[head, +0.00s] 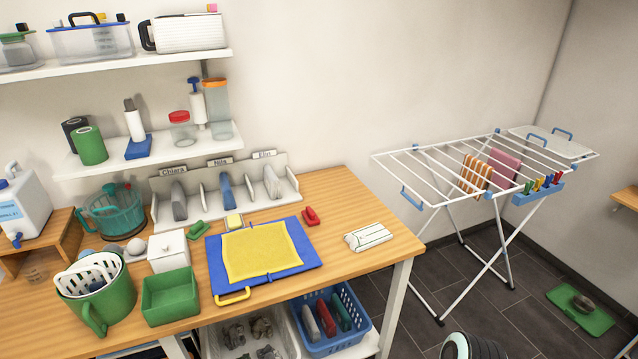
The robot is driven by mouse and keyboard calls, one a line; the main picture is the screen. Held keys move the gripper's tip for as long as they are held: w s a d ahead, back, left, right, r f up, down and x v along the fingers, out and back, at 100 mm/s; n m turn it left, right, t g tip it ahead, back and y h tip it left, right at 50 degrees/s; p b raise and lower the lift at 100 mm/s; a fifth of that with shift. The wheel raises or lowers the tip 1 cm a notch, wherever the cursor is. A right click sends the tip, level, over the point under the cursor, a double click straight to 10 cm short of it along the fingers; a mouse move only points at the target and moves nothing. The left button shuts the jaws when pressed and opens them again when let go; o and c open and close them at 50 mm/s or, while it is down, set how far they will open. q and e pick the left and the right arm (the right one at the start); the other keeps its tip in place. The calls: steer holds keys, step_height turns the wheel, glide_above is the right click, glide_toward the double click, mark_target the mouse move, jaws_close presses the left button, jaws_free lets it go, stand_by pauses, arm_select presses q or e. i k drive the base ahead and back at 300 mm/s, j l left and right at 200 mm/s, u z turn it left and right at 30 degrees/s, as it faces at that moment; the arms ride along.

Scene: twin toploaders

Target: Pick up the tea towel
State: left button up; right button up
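Several cloths show in the head view, and I cannot tell for certain which one is the tea towel. A white folded cloth with dark stripes (368,237) lies flat near the right end of the wooden table. An orange and white striped cloth (475,173) hangs over the rods of the white drying rack (425,165). A plain pink cloth (503,168) hangs beside it. A yellow cloth (262,253) lies spread on a blue board (305,255) on the table. Neither of my grippers is in view.
The wooden table (345,195) also holds a green open box (170,297), a green jug (108,308), a white lidded box (168,251) and a labelled divider rack (205,205). Colourful pegs sit in a blue holder (525,198) on the rack's right. A green mat (580,312) lies on the floor.

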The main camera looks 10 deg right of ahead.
mark_target(369, 233)
steer(key=i+l+z, duration=0.3)
steer(key=i, duration=0.3)
steer(key=i+l+z, duration=0.1)
steer(key=i+z, duration=0.15)
steer(key=i, duration=0.35)
steer(key=k+l+u, duration=0.1)
steer(key=l+u, duration=0.25)
steer(key=k+l+u, duration=0.15)
steer(key=u, duration=0.2)
steer(key=k+l+u, duration=0.2)
steer(key=u, duration=0.15)
steer(key=l, duration=0.15)
